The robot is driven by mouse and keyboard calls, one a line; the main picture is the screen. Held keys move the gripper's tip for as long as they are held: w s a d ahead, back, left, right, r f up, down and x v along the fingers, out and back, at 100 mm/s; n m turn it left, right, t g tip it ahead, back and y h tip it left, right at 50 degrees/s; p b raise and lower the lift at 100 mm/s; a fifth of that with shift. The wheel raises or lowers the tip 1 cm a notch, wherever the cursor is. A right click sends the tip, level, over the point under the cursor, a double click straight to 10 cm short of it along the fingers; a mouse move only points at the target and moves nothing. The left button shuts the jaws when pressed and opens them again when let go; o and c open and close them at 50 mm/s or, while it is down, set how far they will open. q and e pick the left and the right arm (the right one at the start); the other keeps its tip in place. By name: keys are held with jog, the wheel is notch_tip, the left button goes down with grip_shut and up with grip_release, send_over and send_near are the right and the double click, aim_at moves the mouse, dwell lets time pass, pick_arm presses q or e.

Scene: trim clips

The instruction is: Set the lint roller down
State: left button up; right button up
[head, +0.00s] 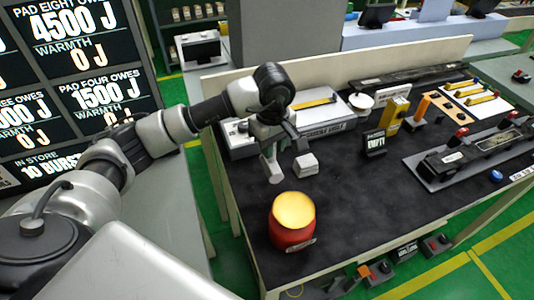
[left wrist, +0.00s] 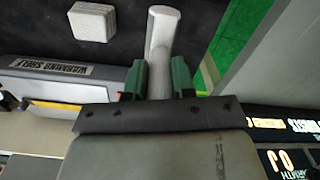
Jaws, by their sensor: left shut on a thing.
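My left gripper (head: 275,143) is over the left part of the dark table top (head: 350,205). It is shut on the lint roller (head: 270,167), a pale grey rod with a rounded end. In the left wrist view the roller (left wrist: 162,35) stands out between the two green fingers (left wrist: 158,78). Its lower end is close to the table; whether it touches is unclear. The part between the fingers is partly hidden. My right gripper is not in view.
A white block (head: 306,164) lies just right of the roller. A red pot with a yellow top (head: 293,220) stands nearer the front edge. The warming shelf (head: 322,107) is behind the gripper. A black "EMPTY" sign (head: 375,143) stands further right. Bare table lies between.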

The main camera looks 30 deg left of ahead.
aim_at(274, 173)
pick_arm(q)
jog(key=shift+s+a+f, duration=0.15)
jog(key=shift+a+f, duration=0.05)
jog(key=shift+a, duration=0.2)
jog(key=shift+f, duration=0.2)
notch_tip(274, 173, down, 4)
jog(key=shift+r+p, duration=0.1)
jog(key=shift+p, duration=0.7)
jog(key=shift+f+b, duration=0.2)
jog(key=shift+b, duration=0.1)
jog(key=o, duration=0.9)
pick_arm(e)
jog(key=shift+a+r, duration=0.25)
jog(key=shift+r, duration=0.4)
pick_arm(q)
jog(key=shift+r, duration=0.15)
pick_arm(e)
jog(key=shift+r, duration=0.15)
